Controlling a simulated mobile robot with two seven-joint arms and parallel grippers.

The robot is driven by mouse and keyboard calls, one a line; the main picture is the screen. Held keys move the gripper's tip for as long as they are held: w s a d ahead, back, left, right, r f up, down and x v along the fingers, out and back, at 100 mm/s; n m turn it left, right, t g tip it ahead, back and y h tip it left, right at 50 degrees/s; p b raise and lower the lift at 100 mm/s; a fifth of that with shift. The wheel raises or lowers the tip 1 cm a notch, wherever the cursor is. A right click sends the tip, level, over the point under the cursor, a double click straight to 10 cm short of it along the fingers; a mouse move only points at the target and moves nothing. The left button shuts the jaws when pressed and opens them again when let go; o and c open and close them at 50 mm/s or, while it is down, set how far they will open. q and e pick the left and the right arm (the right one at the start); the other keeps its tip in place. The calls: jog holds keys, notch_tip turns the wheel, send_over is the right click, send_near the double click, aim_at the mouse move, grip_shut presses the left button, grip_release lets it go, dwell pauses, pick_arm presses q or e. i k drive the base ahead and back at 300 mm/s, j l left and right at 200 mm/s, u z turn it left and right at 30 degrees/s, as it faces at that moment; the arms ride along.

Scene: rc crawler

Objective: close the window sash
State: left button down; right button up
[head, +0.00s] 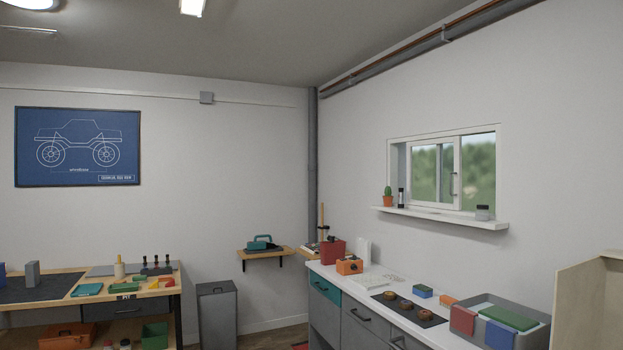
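The white-framed window (445,127) is in the right wall, right of centre in the head view, with blurred greenery behind it. Its sash (458,172) has upright white bars near the middle of the opening and a small upright handle (453,184). I cannot tell from here how wide any open gap is. A white sill (440,214) runs below the window. Neither of my grippers is in view.
A potted cactus (388,197) and a dark bottle (401,198) stand at the sill's left, a small jar (482,212) at its right. Below is a white counter (400,285) with a grey bin (500,328). A pale wooden panel (590,300) stands at the lower right.

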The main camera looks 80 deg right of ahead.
aim_at(457, 205)
jog(key=z, duration=3.3)
jog(key=i+j, duration=0.7)
jog(key=i, duration=0.2)
jog(key=i+j, duration=0.3)
jog(key=i, duration=0.2)
